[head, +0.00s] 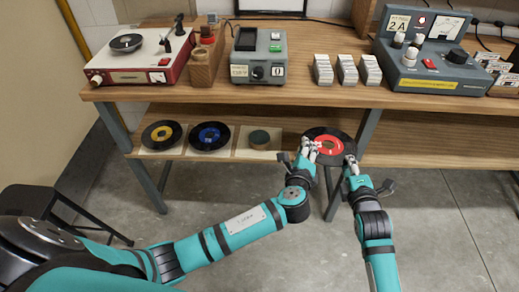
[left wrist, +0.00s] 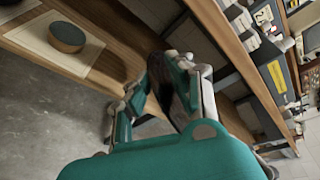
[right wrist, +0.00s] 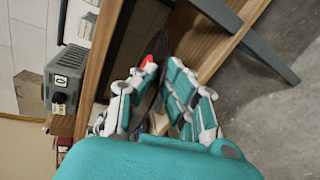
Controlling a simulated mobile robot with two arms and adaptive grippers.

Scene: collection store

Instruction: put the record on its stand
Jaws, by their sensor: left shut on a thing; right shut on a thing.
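A black record (head: 330,146) with a red label is held between my two grippers, in front of the lower shelf. My left gripper (head: 309,150) is shut on its left edge and my right gripper (head: 350,164) is shut on its right edge. The record shows edge-on between the fingers in the left wrist view (left wrist: 160,82) and partly in the right wrist view (right wrist: 153,68). A round grey-blue block with a tan side (head: 259,137) stands on a pale square board (head: 242,153) on the lower shelf, left of the record. This looks like the stand; nothing lies on it.
Records with yellow (head: 162,134) and blue (head: 209,136) labels sit left of the board. The upper tabletop (head: 290,95) overhangs the shelf and carries a red-and-white turntable (head: 135,60) and devices. A grey table leg (head: 366,130) stands close behind my right gripper.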

